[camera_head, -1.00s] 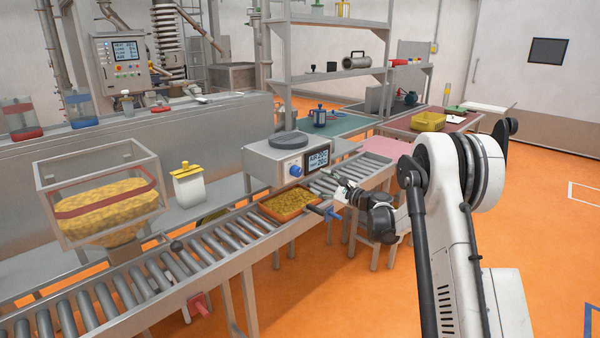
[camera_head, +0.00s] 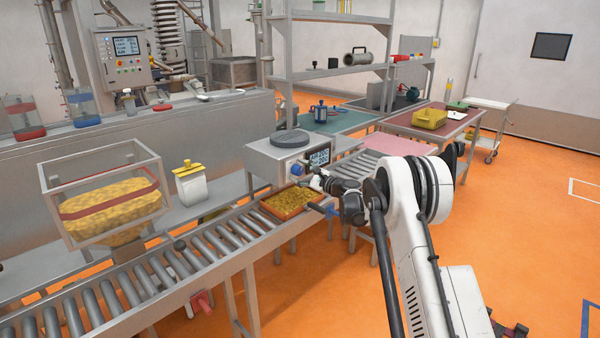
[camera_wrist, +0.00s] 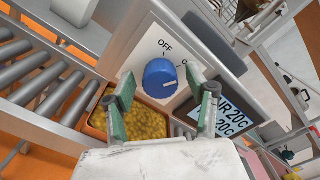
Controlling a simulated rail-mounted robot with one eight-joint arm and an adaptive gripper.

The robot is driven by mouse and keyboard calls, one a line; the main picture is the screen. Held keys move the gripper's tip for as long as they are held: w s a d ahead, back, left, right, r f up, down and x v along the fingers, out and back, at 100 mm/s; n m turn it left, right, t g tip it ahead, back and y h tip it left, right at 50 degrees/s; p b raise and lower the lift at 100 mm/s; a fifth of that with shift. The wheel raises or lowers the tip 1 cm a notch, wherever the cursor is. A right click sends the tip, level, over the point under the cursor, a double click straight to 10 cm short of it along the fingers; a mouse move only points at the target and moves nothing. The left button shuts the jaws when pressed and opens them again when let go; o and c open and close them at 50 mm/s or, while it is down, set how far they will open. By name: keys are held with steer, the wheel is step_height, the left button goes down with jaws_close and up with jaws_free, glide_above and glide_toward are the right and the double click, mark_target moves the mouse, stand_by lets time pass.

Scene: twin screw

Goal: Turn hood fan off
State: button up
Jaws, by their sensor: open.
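The blue knob (camera_wrist: 160,78) sits on the front of a grey metal box (camera_wrist: 215,32), with OFF and a partly hidden ON printed near its upper rim. I cannot tell clearly which mark the knob points to. In the head view the knob (camera_head: 297,169) shows beside a small display (camera_head: 318,157). My gripper (camera_wrist: 160,88) is open in the wrist view, its green-padded fingers on either side of the knob with gaps visible. In the head view my gripper (camera_head: 316,183) is just in front of the box.
An orange tray of yellow pieces (camera_head: 290,203) lies on the roller conveyor (camera_head: 215,245) below the box. The display (camera_wrist: 238,112) is close right of my right finger. Open orange floor (camera_head: 530,230) lies to the right.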

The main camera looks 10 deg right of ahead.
steer(key=shift+c, duration=0.4)
steer(key=c, duration=1.1)
steer(key=shift+o, duration=0.2)
